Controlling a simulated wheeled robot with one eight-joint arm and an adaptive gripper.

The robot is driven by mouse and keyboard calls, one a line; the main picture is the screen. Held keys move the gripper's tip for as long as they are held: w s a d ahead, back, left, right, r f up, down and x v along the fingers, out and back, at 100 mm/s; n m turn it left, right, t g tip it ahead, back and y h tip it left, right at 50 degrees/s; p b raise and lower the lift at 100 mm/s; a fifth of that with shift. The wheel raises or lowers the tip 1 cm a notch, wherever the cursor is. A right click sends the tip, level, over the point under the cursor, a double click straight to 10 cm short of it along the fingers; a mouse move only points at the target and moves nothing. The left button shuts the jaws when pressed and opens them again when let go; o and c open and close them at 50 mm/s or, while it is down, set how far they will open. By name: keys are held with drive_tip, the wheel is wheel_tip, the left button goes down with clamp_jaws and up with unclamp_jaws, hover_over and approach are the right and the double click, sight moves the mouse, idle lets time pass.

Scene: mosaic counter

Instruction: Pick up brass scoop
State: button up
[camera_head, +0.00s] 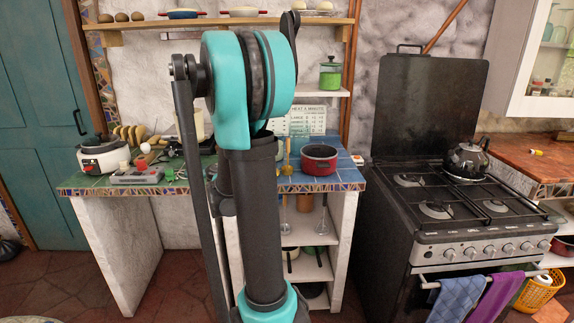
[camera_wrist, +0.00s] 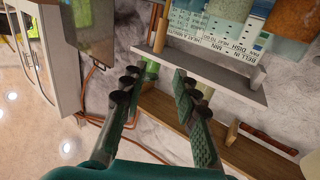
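A small brass-coloured item with an upright handle, which looks like the brass scoop (camera_head: 287,168), stands on the blue-tiled part of the counter in the head view. It is just left of a red pot and partly beside my arm, so its full shape is hard to tell. My gripper (camera_wrist: 155,78) shows in the wrist view with its two dark fingers spread apart and nothing between them. It points towards the wall and shelves, away from the scoop. I cannot make out the scoop in the wrist view. My arm blocks the middle of the head view.
The red pot (camera_head: 319,160) stands near the counter's right end. A white cooker (camera_head: 103,155) and a grey device (camera_head: 137,175) are on the left. A wall shelf (camera_head: 225,22) runs above. The black stove (camera_head: 450,205) with a kettle (camera_head: 467,158) stands at the right.

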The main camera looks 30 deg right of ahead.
drive_tip(key=x, duration=1.7)
drive_tip(key=shift+f, duration=0.35)
drive_tip(key=shift+s+d, duration=0.1)
drive_tip(key=shift+d, duration=0.05)
clamp_jaws()
